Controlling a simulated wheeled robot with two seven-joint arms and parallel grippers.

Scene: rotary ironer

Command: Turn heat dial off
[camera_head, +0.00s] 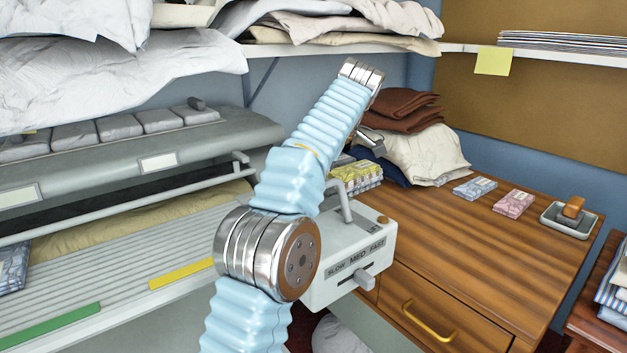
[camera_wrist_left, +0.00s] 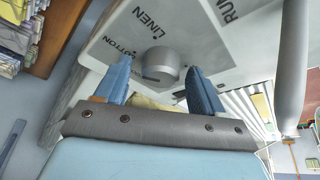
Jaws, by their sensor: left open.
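The heat dial (camera_wrist_left: 163,64) is a round grey knob on the pale panel (camera_wrist_left: 110,45) in the left wrist view, near the words LINEN and COTTON. My left gripper (camera_wrist_left: 158,75) is open, with one blue finger on each side of the knob in the picture. The knob appears between or just beyond the fingertips; I cannot tell whether they touch it. Another label, partly cut off, begins RUN. In the head view my light-blue arm crosses the pale control box (camera_head: 318,288), and I cannot make out the dial there. My right gripper is not in view.
A speed lever (camera_head: 365,279) sticks out of the box front under SLOW, MED, FAST. The ironer (camera_head: 130,160) is at left. A wooden table (camera_head: 480,240) at right holds folded cloths (camera_head: 425,150), small packs and a tray (camera_head: 568,224). Shelves with linen hang above.

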